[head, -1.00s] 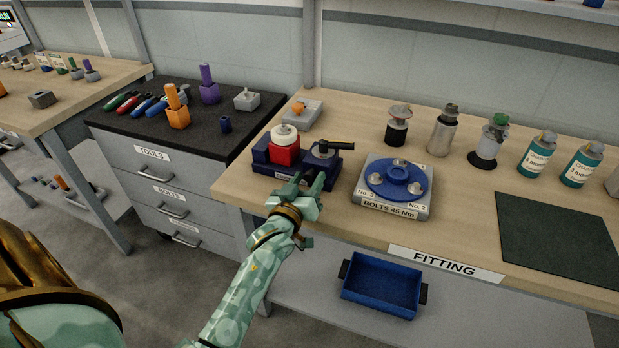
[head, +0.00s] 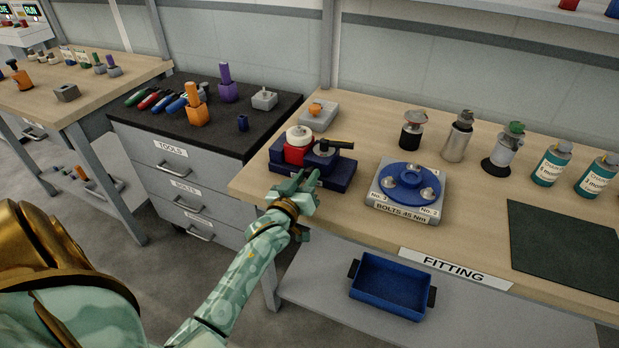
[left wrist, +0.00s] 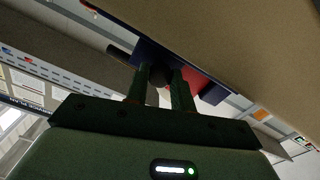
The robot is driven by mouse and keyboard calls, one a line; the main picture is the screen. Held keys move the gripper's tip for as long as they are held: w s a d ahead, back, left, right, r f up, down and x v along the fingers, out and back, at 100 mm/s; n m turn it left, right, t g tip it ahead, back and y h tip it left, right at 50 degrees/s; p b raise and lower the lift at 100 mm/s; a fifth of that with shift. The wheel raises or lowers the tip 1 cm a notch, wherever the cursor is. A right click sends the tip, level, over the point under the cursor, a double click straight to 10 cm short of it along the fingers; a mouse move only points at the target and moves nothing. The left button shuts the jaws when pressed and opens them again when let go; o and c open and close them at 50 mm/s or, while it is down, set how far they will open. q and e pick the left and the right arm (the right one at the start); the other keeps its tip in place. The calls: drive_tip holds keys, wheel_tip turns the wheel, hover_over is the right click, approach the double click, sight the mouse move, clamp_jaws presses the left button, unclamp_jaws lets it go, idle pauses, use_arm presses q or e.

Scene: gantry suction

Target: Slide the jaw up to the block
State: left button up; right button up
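The dark blue vise (head: 335,181) stands at the bench's front left corner. The red block (head: 296,156), with a white round piece on top, is on its left part. The jaw (head: 321,159), with a grey round top and black handle, is right beside the block; I see no clear gap, but cannot tell if they touch. My left gripper (head: 297,184) is at the vise's front face, fingers apart, partly covering it. In the left wrist view, the fingers (left wrist: 160,92) stand apart around something dark, with the red block (left wrist: 185,78) partly hidden behind. My right gripper is not in view.
A grey plate with a blue disc (head: 408,187) stands right of the vise. A grey fixture with an orange knob (head: 317,112) is behind it. A blue tray (head: 390,287) sits on the lower shelf. A dark mat (head: 565,245) leaves clear bench at right.

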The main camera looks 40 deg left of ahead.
use_arm(q)
drive_tip(key=o, duration=0.4)
drive_tip(key=p+v, duration=0.3)
drive_tip(key=v, duration=1.3)
drive_tip(key=shift+s+f, duration=0.1)
drive_tip(key=shift+s, duration=0.1)
